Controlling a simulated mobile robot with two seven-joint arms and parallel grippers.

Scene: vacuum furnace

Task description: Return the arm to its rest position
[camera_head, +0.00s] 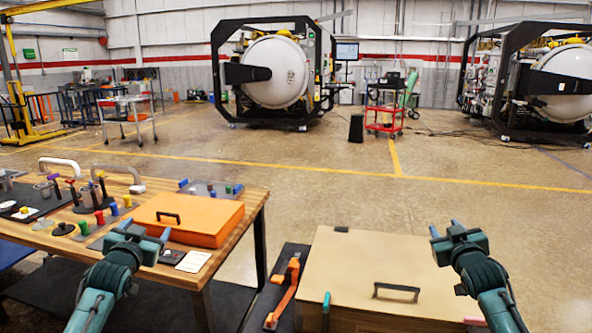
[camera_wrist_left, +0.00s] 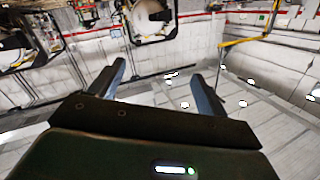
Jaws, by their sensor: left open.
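My left gripper (camera_head: 146,231) is in front of the wooden table in the head view, over its near edge beside the orange case. It is open and empty. In the left wrist view its two fingers (camera_wrist_left: 160,88) stand apart with nothing between them, and the hall's floor and walls show beyond.
The wooden table (camera_head: 247,208) carries an orange case (camera_head: 190,222), colored pegs and handled tools. A tan box (camera_head: 350,262) with a dark handle stands at front center, an orange tool (camera_head: 284,295) beside it. Vacuum furnaces (camera_head: 275,72) and a red cart (camera_head: 383,108) stand far back.

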